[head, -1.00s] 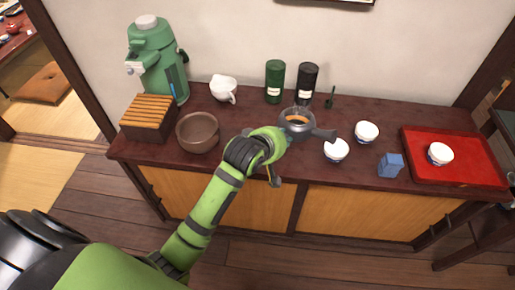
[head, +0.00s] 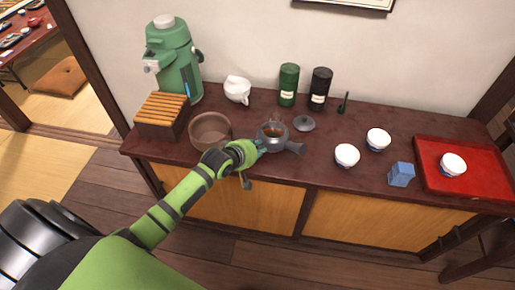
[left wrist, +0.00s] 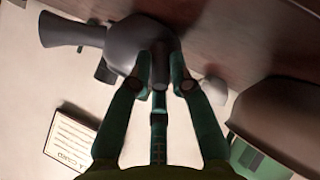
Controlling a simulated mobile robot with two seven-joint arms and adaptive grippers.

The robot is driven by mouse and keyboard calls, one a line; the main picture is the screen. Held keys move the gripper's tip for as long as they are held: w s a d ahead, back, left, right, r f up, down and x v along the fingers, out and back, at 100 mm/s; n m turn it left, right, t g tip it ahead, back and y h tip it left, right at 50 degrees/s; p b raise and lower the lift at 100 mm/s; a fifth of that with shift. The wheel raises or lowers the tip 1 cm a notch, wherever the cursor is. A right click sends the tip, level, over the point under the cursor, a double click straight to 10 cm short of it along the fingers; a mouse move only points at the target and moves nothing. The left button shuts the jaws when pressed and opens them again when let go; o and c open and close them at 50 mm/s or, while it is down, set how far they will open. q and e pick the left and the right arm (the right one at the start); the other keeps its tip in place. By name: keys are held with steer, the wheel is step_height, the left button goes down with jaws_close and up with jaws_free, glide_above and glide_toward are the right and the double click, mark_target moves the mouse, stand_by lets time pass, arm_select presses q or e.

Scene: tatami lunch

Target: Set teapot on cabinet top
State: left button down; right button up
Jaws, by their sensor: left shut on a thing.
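The dark grey teapot (head: 274,138) is open at the top, with brown liquid showing inside and its side handle pointing right. It also shows upside down in the left wrist view (left wrist: 140,42). My left gripper (head: 257,147) is shut on the teapot's left side; in the left wrist view its fingers (left wrist: 161,82) close around a short part of it. The teapot is over the front middle of the dark cabinet top (head: 330,180); I cannot tell whether it touches. A dark lid (head: 304,123) lies behind it. My right gripper is out of view.
A brown bowl (head: 211,131) stands close left of the teapot. Two canisters (head: 289,85) and (head: 320,89) and a white pitcher (head: 237,90) stand behind.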

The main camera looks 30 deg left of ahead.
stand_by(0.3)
arm_select(q)
steer(key=shift+f, duration=0.2)
steer(key=c, duration=1.1)
jaws_free()
steer(key=shift+f, duration=0.15)
steer(key=shift+s+r, duration=0.2)
steer(key=shift+r, duration=0.15)
steer(key=v, duration=1.1)
steer(key=shift+s+r+p, duration=0.15)
steer(key=shift+s+p, duration=0.1)
steer(key=shift+p, duration=0.15)
